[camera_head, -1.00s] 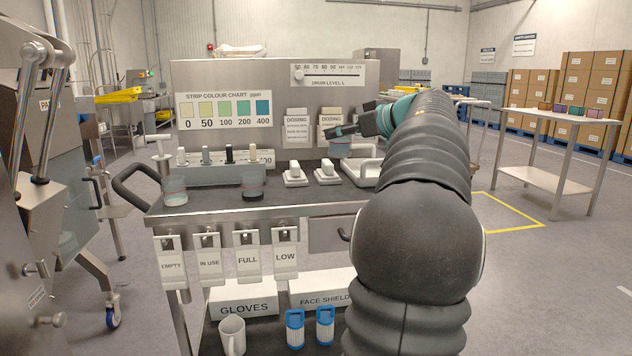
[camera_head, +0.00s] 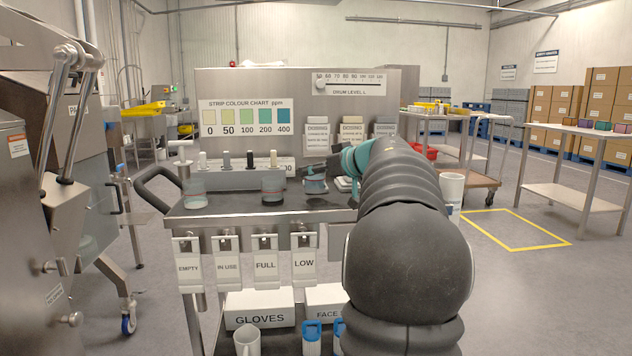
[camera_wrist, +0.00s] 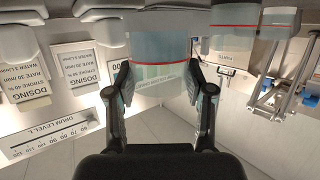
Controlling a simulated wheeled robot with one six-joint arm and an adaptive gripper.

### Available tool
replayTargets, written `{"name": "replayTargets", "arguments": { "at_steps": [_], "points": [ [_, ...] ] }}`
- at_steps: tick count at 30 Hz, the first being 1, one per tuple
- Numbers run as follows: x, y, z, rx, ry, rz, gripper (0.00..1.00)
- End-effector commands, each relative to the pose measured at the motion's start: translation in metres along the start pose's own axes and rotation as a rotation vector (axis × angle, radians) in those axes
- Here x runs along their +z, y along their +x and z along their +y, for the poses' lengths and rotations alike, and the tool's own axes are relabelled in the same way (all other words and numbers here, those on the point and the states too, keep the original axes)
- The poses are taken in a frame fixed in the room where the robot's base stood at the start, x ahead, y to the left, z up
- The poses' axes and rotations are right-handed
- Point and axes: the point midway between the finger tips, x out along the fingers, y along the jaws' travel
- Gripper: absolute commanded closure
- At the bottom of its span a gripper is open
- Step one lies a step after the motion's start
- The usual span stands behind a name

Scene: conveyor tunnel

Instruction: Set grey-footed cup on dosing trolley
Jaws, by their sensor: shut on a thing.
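My gripper (camera_head: 326,170) is shut on a clear cup (camera_head: 314,185) with a red line around it. The cup is upright, low over the right part of the dosing trolley's dark top (camera_head: 232,217); I cannot tell whether it touches. In the wrist view, which is upside down, the held cup (camera_wrist: 160,52) sits between both fingers; its foot colour is unclear. Two similar cups stand on the trolley to its left: one with a dark foot (camera_head: 272,190) and one with a paler foot (camera_head: 194,194).
A row of upright strip holders (camera_head: 238,160) stands behind the cups, below the strip colour chart (camera_head: 246,117). Dosing cards (camera_head: 317,135) stand at the back right. A white mug-like cylinder (camera_head: 452,188) shows right of my arm. Dark top is clear in front of the cups.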

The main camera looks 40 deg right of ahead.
Motion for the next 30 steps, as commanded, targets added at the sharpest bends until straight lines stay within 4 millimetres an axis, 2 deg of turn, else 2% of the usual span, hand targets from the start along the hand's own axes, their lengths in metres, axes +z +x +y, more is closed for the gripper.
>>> {"name": "replayTargets", "arguments": {
  "at_steps": [1, 4, 17, 18, 20, 30],
  "points": [
    [0.011, 0.003, 0.0, 0.0, 0.002, -0.001, 1.0],
    [0.021, 0.006, 0.0, 0.001, 0.001, -0.001, 1.0],
    [0.023, 0.006, 0.0, 0.001, 0.0, 0.0, 1.0],
    [0.023, 0.007, 0.0, 0.001, -0.001, 0.0, 0.37],
    [0.023, 0.007, 0.001, 0.001, -0.001, 0.0, 0.22],
    [0.023, 0.006, 0.001, 0.001, -0.001, 0.0, 0.22]
  ]
}}
